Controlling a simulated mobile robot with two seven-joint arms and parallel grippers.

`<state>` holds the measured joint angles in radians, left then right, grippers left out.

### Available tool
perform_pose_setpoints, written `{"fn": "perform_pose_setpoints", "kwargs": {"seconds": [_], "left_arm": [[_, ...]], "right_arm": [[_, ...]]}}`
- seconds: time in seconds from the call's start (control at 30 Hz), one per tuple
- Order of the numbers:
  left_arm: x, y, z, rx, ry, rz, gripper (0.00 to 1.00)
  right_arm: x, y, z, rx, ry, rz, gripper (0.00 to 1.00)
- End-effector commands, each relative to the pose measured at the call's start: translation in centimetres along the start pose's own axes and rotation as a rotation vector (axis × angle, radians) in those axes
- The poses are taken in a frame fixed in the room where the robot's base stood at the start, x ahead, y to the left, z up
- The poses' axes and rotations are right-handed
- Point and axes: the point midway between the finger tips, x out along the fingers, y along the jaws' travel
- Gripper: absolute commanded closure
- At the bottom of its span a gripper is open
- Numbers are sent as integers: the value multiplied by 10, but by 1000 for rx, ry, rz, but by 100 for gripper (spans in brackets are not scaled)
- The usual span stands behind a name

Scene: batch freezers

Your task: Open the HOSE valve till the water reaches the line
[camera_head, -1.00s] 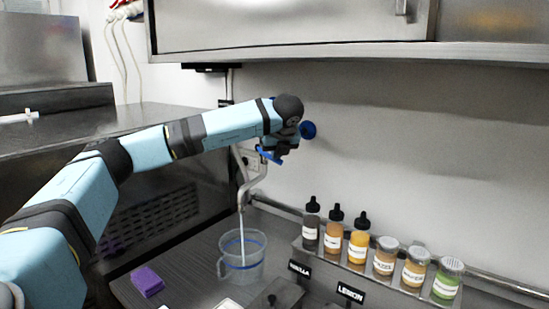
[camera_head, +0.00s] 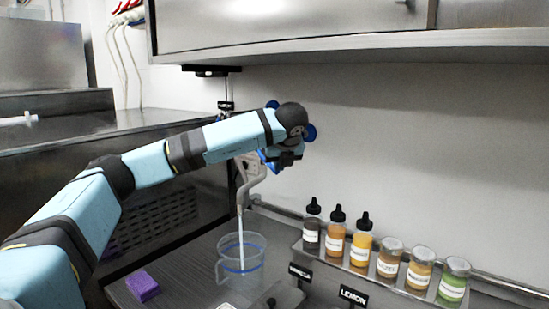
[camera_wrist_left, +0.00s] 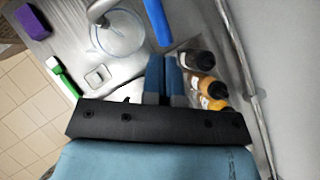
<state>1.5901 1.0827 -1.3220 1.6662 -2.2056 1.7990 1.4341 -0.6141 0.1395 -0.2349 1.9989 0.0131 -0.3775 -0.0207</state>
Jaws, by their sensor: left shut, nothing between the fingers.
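The clear jug (camera_head: 229,270) stands on the counter under the grey spout (camera_head: 250,187), with blue marking on its wall. A thin pale stream or tube runs from the spout into it. The water level is hard to tell. The jug also shows in the left wrist view (camera_wrist_left: 120,35). My left gripper (camera_head: 272,163) is shut and empty, by a blue handle above the spout; that blue handle (camera_wrist_left: 158,22) lies just beyond the fingertips in the wrist view. I cannot tell whether they touch. My wrist partly hides the valve, and no HOSE label is readable. My right gripper is out of view.
A purple sponge (camera_head: 143,286) lies left of the jug. The steel cabinet (camera_head: 290,25) overhangs above the arm.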

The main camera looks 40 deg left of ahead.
Motion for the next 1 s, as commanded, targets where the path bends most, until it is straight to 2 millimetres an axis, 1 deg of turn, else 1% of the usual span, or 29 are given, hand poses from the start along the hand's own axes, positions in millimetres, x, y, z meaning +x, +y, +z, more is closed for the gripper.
{"fn": "perform_pose_setpoints", "kwargs": {"seconds": [0.03, 0.37, 0.47, 0.57, 0.8, 0.83, 0.9, 1.0], "left_arm": [[-2, 0, -2, 0, 0, 1, 100], [-3, 0, -1, -1, 0, 1, 100], [-12, 0, -2, -1, -1, -2, 100], [-30, 0, -2, -1, -2, -3, 100], [-90, -1, -3, 0, -2, -4, 100], [-98, 0, 1, -1, -4, -2, 100], [-110, 0, 2, -2, -5, -2, 100], [-122, 0, 1, -1, -4, -1, 100]], "right_arm": [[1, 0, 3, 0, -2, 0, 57], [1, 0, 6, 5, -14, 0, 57], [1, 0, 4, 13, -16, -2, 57], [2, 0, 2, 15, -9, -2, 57], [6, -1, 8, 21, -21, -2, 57], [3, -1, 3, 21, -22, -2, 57], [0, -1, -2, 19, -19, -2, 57], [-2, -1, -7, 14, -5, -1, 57]]}}
